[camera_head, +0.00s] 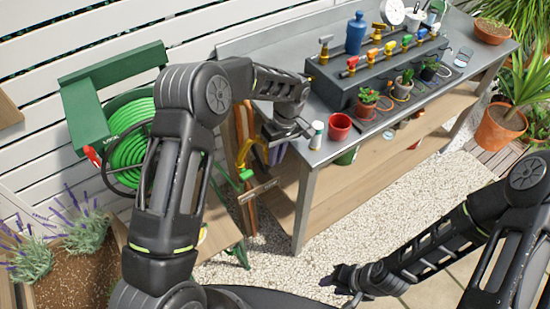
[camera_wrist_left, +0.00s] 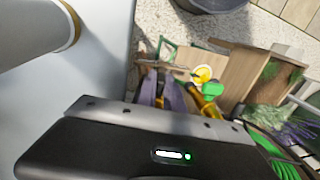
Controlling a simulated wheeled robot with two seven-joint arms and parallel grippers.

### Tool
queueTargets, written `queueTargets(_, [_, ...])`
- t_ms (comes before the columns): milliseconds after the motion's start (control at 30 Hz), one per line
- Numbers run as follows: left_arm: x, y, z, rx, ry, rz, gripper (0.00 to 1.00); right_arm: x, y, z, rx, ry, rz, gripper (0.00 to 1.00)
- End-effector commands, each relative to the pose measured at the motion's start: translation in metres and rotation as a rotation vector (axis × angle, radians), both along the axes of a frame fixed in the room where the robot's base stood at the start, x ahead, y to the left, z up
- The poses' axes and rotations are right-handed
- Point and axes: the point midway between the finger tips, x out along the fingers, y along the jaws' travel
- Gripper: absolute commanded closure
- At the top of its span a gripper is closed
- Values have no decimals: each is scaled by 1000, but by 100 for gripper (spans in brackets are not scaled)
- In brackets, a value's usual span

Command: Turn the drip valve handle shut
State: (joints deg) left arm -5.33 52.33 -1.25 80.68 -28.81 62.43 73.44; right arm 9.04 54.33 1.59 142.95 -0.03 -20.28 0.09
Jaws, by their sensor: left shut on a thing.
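A yellow pipe fitting (camera_head: 244,152) with a green handle (camera_head: 246,174) is by a wooden post left of the bench; I take this for the drip valve. In the left wrist view the green handle (camera_wrist_left: 212,90) shows beyond the gripper body, with a gap between. My left gripper (camera_head: 290,129) is over the bench's near left corner, beside a small white bottle (camera_head: 316,136).
The grey bench (camera_head: 300,205) carries a red pot (camera_head: 340,127) and a dark rack (camera_head: 372,75) with coloured taps. A green hose reel (camera_head: 125,150) stands at left. The gravel (camera_head: 390,205) in front is clear.

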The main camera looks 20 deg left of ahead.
Motion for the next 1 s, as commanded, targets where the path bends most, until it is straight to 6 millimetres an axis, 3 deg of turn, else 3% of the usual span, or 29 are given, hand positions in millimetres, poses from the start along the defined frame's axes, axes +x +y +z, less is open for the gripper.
queueTargets(367, [1,-1,0,30,34,1,100,0,0,-2,1,-1,1,64])
queueTargets(400, [1,-1,0,30,34,1,86,0,0,-2,1,-1,1,64])
queueTargets(633, [1,-1,0,29,33,0,67,1,0,-2,1,-1,1,64])
queueTargets(1000, [1,-2,0,28,32,0,66,1,0,-2,1,-1,1,64])
